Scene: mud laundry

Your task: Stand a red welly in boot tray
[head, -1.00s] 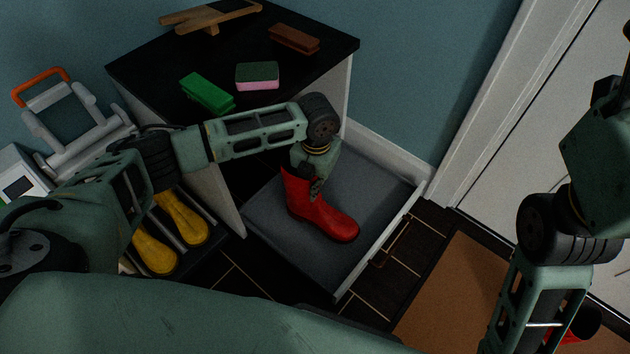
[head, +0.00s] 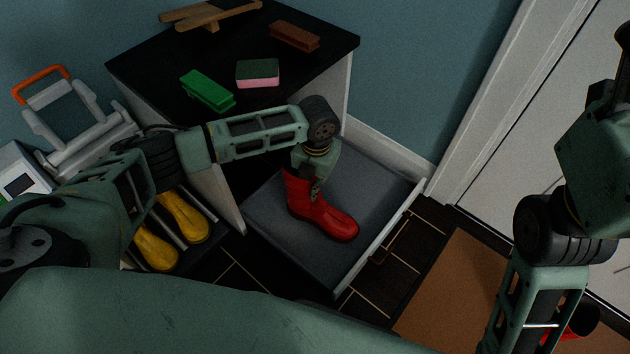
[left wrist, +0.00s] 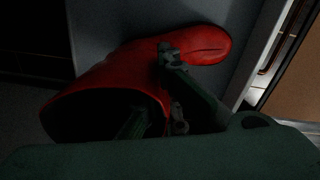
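A red welly (head: 325,218) is in the open grey drawer, its toe pointing to the lower right. My left gripper (head: 315,188) is down at its shaft. In the left wrist view the welly (left wrist: 100,77) has its dark opening towards the camera. One finger of the left gripper (left wrist: 150,90) is inside the opening and the other is outside, across the shaft; how tightly they close is unclear. The boot tray (head: 208,250) stands on the floor at the left with yellow wellies (head: 183,218) in it, partly behind my arm.
The drawer (head: 385,250) sticks out from a black-topped cabinet (head: 330,45) bearing a green brush (head: 207,91), a sponge (head: 257,73) and a brown brush (head: 294,36). Another red thing (head: 580,328) shows partly behind my right arm, near a brown mat (head: 450,280).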

